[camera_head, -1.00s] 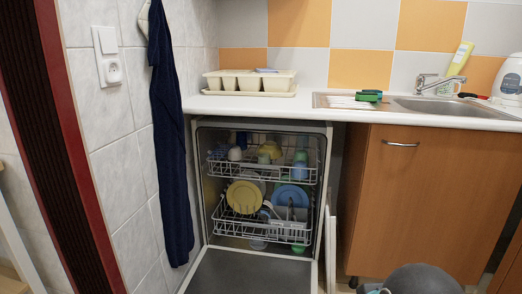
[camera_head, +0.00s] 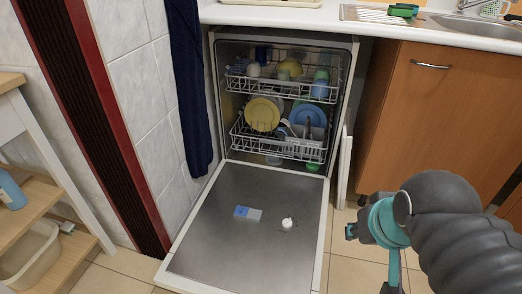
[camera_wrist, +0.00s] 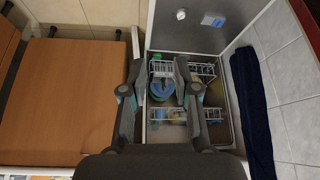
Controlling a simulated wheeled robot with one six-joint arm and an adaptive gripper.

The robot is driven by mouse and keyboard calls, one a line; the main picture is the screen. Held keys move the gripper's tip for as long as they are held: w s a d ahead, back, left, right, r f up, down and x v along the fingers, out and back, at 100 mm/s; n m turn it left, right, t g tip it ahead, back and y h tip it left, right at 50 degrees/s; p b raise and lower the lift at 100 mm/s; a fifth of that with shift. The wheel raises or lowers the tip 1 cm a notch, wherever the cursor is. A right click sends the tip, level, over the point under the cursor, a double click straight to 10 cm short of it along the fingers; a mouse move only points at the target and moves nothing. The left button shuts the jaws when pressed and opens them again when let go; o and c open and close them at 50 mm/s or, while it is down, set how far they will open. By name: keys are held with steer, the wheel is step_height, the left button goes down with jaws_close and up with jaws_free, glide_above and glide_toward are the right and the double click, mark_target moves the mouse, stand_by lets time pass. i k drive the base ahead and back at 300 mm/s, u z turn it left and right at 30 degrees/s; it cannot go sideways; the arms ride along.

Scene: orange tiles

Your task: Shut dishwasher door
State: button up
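The dishwasher (camera_head: 355,75) stands under the counter with its door (camera_head: 240,255) folded down, lying open toward me. The door's inner face is grey metal with a blue-and-grey dispenser (camera_head: 248,213) and a round white cap (camera_head: 288,223). Inside are two racks (camera_head: 240,85) with plates, cups and bowls. In the wrist view the picture is turned over, and the door (camera_wrist: 195,25) shows at the top. My gripper (camera_wrist: 158,78) is open and empty there, its two fingers apart in front of the dishwasher. In the head view my arm is to the right of the door.
A wooden cabinet (camera_head: 435,110) stands to the right of the dishwasher. A dark blue towel (camera_head: 190,90) hangs on the tiled wall at left. A wooden shelf unit (camera_head: 25,215) with a bin (camera_head: 30,258) is at far left. Tiled floor shows around the door.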

mark_target(218, 250)
steer(key=k, duration=1)
steer(key=z, duration=0.9)
steer(key=i, duration=0.8)
steer(key=u, duration=1.8)
